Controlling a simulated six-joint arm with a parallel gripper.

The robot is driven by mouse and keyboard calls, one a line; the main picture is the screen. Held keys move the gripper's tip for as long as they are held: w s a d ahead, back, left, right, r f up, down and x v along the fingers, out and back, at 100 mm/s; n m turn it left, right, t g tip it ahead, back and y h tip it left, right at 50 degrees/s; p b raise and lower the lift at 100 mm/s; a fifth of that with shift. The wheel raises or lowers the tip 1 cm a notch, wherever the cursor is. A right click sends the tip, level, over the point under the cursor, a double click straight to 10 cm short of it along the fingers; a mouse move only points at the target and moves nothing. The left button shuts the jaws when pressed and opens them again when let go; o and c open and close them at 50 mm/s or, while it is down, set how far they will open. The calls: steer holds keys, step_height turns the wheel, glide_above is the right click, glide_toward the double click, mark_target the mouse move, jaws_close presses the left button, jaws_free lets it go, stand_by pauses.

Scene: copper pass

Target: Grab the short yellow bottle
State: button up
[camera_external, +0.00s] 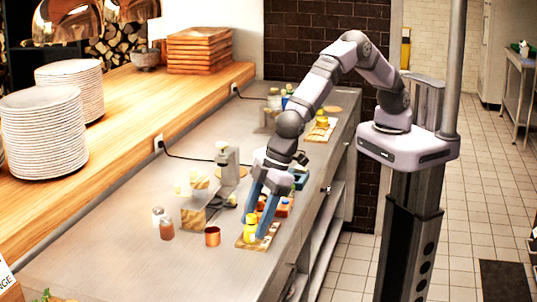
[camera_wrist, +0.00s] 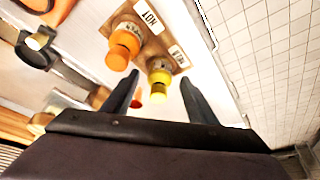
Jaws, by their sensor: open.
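A short yellow bottle (camera_external: 250,229) stands on a small wooden board (camera_external: 243,244) near the counter's front edge. In the wrist view the yellow bottle (camera_wrist: 159,76) shows its yellow cap, beside a larger orange-capped bottle (camera_wrist: 123,46) on the same labelled board (camera_wrist: 151,42). My gripper (camera_external: 254,224) points down at this board in the external view. In the wrist view my gripper (camera_wrist: 159,78) is open, with one fingertip on each side of the yellow bottle in the picture. Whether the fingers touch it cannot be told.
A copper cup (camera_external: 212,236) and small shakers (camera_external: 166,229) stand left of the board. Another yellow-topped bottle (camera_external: 321,114) stands on a farther board. Plate stacks (camera_external: 45,130) stand on the wooden shelf at left. The front-left counter is mostly clear.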

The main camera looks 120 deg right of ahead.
steer(key=shift+w+f, duration=0.2)
steer(key=shift+f, duration=0.35)
steer(key=c, duration=0.9)
steer(key=shift+r, duration=0.1)
step_height(320, 180, up, 10)
steer(key=b, duration=0.3)
